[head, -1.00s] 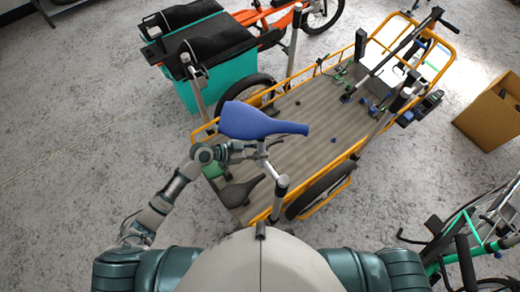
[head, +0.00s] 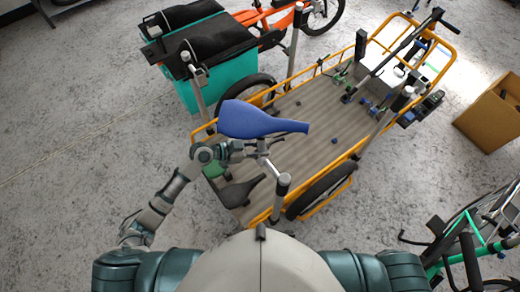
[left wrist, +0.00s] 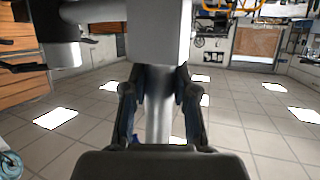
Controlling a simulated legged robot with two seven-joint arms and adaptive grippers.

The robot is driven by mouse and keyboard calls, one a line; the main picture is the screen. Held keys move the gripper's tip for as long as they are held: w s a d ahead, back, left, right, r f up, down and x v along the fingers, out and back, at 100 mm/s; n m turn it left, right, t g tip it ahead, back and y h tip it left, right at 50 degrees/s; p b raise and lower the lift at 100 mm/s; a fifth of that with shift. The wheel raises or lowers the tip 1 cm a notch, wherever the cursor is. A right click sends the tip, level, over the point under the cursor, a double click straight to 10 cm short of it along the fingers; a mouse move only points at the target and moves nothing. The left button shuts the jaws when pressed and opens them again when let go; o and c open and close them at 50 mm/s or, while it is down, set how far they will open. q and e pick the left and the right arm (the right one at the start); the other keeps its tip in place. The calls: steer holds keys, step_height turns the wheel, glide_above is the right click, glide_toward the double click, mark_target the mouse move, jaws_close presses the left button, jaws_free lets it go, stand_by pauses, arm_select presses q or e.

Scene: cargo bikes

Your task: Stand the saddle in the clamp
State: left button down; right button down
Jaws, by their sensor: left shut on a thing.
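The blue saddle (head: 258,122) is above the near end of the cargo bike's bed, its nose pointing right. A silver seatpost (head: 268,161) slopes down from under it. My left gripper (head: 245,150) is below the saddle and shut on the seatpost; in the left wrist view its two fingers (left wrist: 160,105) stand on either side of a silver post (left wrist: 159,108). An upright post with a grey top (head: 283,181), apparently the clamp, stands at the bed's near corner. The seatpost's lower end is close to it in the picture; I cannot tell whether they touch. My right gripper is out of view.
A black saddle (head: 242,192) lies on the near end of the wooden bed (head: 310,125). Yellow rails and more posts edge the bed. A teal box (head: 222,85) stands behind left, a cardboard box (head: 490,115) at right, a green bike (head: 475,240) lower right.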

arm_select(q)
steer(key=shift+s+a+f, duration=0.1)
steer(key=shift+s+f, duration=0.1)
steer(key=shift+f, duration=0.45)
steer(key=shift+s+a+f, duration=0.1)
steer(key=shift+s+f, duration=0.1)
steer(key=shift+f, duration=0.45)
steer(key=c, duration=1)
jaws_free()
steer(key=shift+o, duration=0.9)
steer(key=shift+w+d+f+y, duration=0.1)
steer(key=shift+w+d+y, duration=0.05)
steer(key=shift+y, duration=0.15)
steer(key=shift+w+g, duration=0.1)
steer(key=shift+g, duration=0.2)
steer(key=shift+w+d, duration=0.1)
steer(key=shift+w, duration=0.1)
steer(key=shift+r, duration=0.25)
steer(key=shift+s, duration=0.1)
steer(key=v, duration=0.8)
steer(key=shift+f, duration=0.15)
